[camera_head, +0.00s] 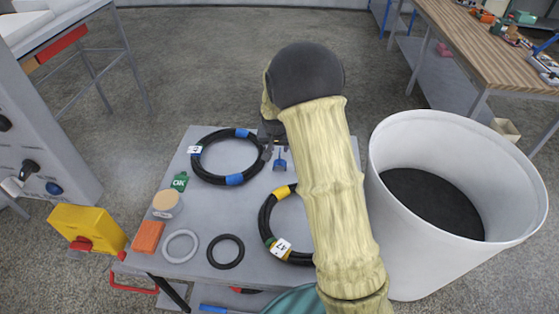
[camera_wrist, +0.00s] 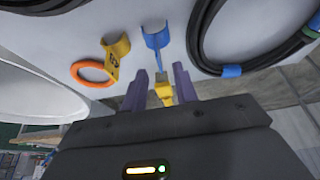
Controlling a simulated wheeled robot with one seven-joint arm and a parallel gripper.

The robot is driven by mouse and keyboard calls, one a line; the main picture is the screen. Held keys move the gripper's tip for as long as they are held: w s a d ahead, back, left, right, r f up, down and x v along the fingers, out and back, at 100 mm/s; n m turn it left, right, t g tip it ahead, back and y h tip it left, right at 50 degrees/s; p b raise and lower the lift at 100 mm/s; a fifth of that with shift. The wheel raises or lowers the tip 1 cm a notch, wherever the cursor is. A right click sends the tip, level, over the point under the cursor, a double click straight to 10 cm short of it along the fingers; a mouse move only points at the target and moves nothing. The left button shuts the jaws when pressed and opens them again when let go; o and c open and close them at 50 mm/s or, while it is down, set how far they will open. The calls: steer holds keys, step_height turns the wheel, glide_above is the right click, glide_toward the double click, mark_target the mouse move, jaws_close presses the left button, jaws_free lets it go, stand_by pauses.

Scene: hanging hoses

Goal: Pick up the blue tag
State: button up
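The blue tag (camera_head: 279,164) lies on the grey table top, right of the upper hose coil, close to my gripper. In the wrist view the blue tag (camera_wrist: 156,39) has a forked end and lies just beyond my fingertips. My gripper (camera_wrist: 160,74) is open, its two purple fingers apart and not touching the tag. A small yellow piece (camera_wrist: 164,92) shows between the fingers; I cannot tell what it is. In the head view my arm hides most of the gripper.
A yellow tag with an orange ring (camera_wrist: 93,72) lies beside the blue tag. Black hose coils (camera_head: 207,180) (camera_head: 266,222) with coloured bands lie on the table (camera_head: 183,215). A white bin (camera_head: 455,255) stands at the right. A green OK tag (camera_head: 180,182) and several rings lie at the left.

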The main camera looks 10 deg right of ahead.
mark_target(280, 160)
steer(key=shift+p+x, duration=0.45)
steer(key=shift+x, duration=2.2)
jaws_close()
